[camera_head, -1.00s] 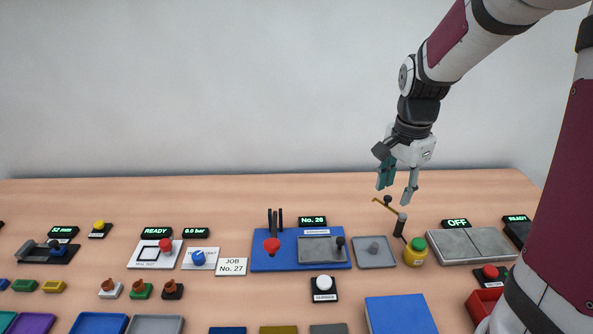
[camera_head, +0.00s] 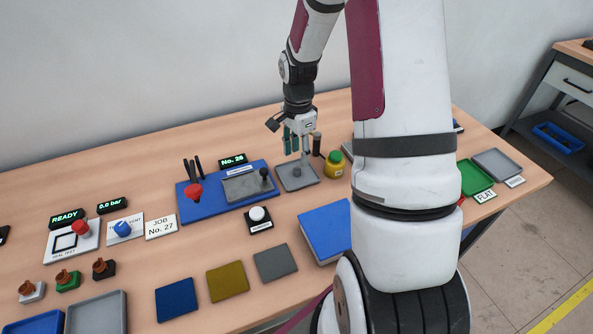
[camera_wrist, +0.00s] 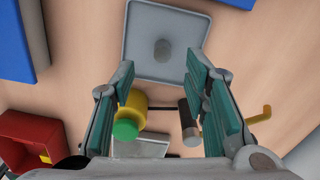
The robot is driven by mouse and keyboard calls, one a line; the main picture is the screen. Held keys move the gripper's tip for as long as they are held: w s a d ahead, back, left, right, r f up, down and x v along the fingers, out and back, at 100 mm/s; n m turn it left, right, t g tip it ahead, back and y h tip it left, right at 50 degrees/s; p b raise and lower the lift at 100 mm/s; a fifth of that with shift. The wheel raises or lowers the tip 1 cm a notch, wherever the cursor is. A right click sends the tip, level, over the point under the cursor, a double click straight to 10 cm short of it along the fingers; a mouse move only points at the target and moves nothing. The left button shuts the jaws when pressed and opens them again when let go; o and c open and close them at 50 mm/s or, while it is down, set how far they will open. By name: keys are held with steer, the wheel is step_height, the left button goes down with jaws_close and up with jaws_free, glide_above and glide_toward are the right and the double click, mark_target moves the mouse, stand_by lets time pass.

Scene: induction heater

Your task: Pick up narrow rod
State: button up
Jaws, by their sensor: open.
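A short grey cylindrical piece (camera_head: 298,173) stands on a small square grey tray (camera_head: 284,184). It also shows in the wrist view (camera_wrist: 162,50), beyond and between my fingertips. A dark upright post with a grey end (camera_head: 316,144) stands behind the tray, and shows in the wrist view (camera_wrist: 187,118) beside my right finger. Which of these is the narrow rod I cannot tell. My gripper (camera_head: 296,144) is open, pointing down above the tray, with teal pads and nothing between them.
A yellow jar with a green lid (camera_head: 335,164) stands right of the tray, close to my gripper. A blue fixture (camera_head: 194,213) with a red knob lies to the left, and a blue block (camera_head: 325,230) in front. My arm hides part of the table's right side.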

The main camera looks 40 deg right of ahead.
mark_target(297, 167)
steer(key=shift+w+a+f, duration=0.1)
steer(key=shift+f, duration=1.25)
steer(key=shift+w+f, duration=0.1)
steer(key=shift+f, duration=1.2)
jaws_close()
